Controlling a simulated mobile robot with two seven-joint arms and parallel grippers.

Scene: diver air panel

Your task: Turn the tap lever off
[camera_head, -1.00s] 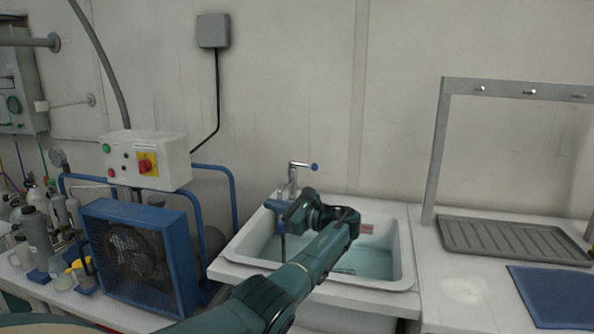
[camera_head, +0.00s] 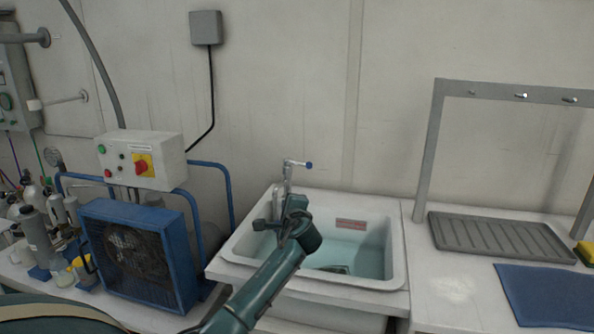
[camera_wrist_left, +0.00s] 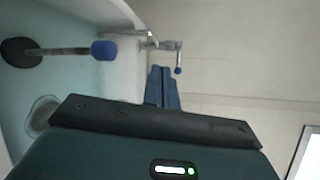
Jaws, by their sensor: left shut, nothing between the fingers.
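The tap (camera_head: 286,182) stands at the back of the white sink (camera_head: 232,252). In the head view my wrist hides the fingers and the lower part of the tap. My right gripper is not in view.
A blue-topped rod on a black disc (camera_wrist_left: 20,52) shows in the basin in the wrist view. Left of the sink are a blue fan unit (camera_head: 140,255) and a control box (camera_head: 142,160). A grey drainer tray (camera_head: 500,238) and blue mat (camera_head: 550,297) lie right.

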